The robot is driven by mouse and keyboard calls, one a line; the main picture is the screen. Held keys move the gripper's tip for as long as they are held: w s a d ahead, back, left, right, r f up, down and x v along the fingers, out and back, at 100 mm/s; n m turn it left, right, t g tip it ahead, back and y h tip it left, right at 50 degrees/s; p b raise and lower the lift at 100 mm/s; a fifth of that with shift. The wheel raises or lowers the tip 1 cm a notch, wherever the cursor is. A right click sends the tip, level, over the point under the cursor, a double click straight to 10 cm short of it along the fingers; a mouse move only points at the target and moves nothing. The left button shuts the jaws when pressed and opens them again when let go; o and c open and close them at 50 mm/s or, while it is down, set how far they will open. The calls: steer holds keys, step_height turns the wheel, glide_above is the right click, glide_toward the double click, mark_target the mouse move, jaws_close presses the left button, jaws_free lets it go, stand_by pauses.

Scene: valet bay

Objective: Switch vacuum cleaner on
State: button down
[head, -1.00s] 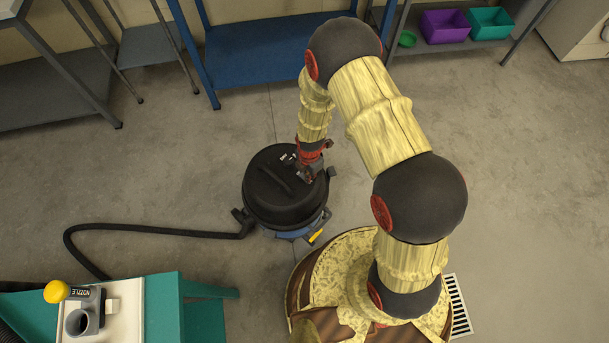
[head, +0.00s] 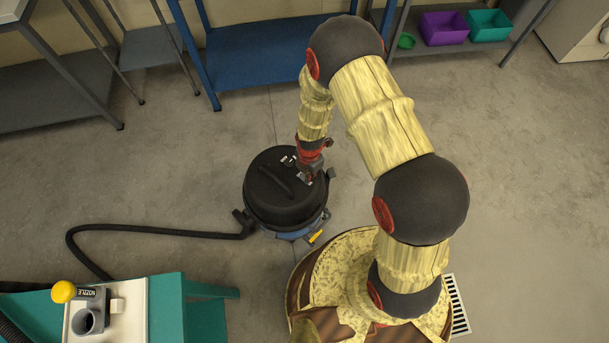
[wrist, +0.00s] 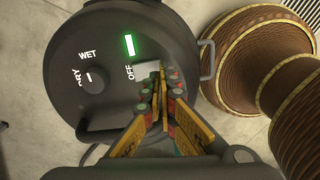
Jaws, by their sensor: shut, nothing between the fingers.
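The vacuum cleaner (head: 268,205) stands on the floor in the head view, with a round black lid and a dark hose (head: 150,229) running left. In the wrist view its lid (wrist: 105,22) carries a knob (wrist: 94,80) between the labels WET and DRY. A bright green bar (wrist: 129,45) glows on the lid near the word OFF. A grey switch plate (wrist: 146,70) lies beside OFF, partly hidden by my fingers. My gripper (wrist: 160,78) is shut and empty, its tips at the switch plate. Whether they touch it is not clear. In the head view my gripper (head: 309,174) is over the lid's right side.
A teal table (head: 166,300) at lower left bears a white tray (head: 134,327) with a grey part labelled NOZZLE (head: 88,298) and a yellow knob. Blue and grey shelving stands along the back wall. The floor around the vacuum is mostly clear.

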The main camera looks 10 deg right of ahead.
steer(key=shift+r+p, duration=1.35)
steer(key=shift+r, duration=0.75)
steer(key=s+d+r+m+g, duration=0.25)
steer(key=s+r+m, duration=0.25)
steer(key=s+m, duration=0.4)
steer(key=s+d+r+m+t, duration=0.2)
steer(key=r+m, duration=0.3)
steer(key=r, duration=1)
steer(key=s+d+r+m+t, duration=0.2)
steer(key=r+m, duration=0.3)
steer(key=r, duration=1)
steer(key=s+d+r+m+t, duration=0.2)
steer(key=r+m+t, duration=0.2)
steer(key=r, duration=1.2)
steer(key=shift+s+d+m, duration=0.25)
steer(key=shift+d+m, duration=0.05)
steer(key=shift+m, duration=0.2)
